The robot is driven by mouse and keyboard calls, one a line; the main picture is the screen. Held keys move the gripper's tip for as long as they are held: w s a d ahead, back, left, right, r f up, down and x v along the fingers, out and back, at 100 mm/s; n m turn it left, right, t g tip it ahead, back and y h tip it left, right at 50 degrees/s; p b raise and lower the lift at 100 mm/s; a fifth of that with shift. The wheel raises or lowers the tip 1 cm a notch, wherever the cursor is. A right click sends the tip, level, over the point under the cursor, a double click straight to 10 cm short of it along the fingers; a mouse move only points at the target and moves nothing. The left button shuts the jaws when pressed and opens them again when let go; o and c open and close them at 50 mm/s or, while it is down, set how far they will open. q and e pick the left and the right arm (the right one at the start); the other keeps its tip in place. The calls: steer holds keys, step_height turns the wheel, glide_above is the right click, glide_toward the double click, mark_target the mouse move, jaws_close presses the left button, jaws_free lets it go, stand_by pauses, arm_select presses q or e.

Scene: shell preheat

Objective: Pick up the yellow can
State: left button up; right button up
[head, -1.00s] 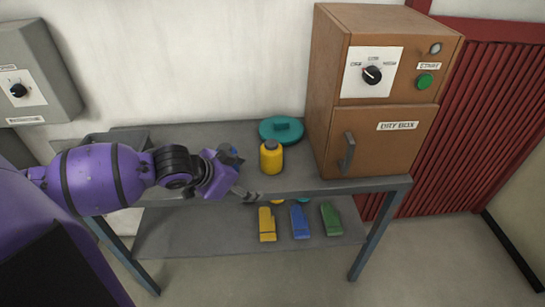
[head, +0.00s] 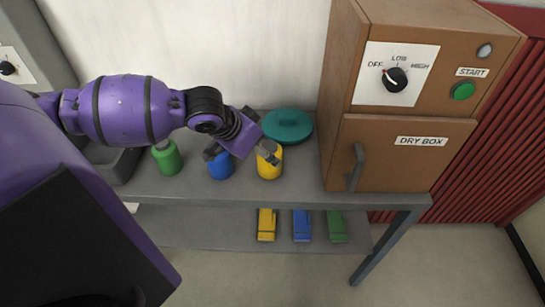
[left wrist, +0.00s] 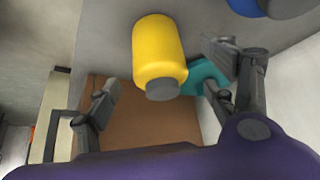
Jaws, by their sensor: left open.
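The yellow can (head: 269,165) stands upright on the upper shelf of the grey table, in front of the teal lid-like disc. My left gripper (head: 262,153) is open and reaches in from the left, close above the can's top; its fingers partly cover the can's cap. In the left wrist view, the yellow can (left wrist: 159,50) with its grey cap lies between and beyond the spread fingers of the left gripper (left wrist: 165,95). I cannot tell if either finger touches it. My right gripper is in neither view.
A blue can (head: 221,166) and a green can (head: 167,158) stand left of the yellow one. A teal lid (head: 288,124) lies behind it. The brown dry box (head: 400,160) stands at right. Yellow, blue and green mitt-like items lie on the lower shelf (head: 190,228).

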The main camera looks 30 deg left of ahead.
mark_target(266, 170)
arm_select(q)
steer(key=x, duration=0.5)
steer(key=shift+w+d+f+b, duration=0.1)
steer(key=shift+w+f+b, duration=0.05)
steer(key=shift+b, duration=0.15)
steer(key=c, duration=1.6)
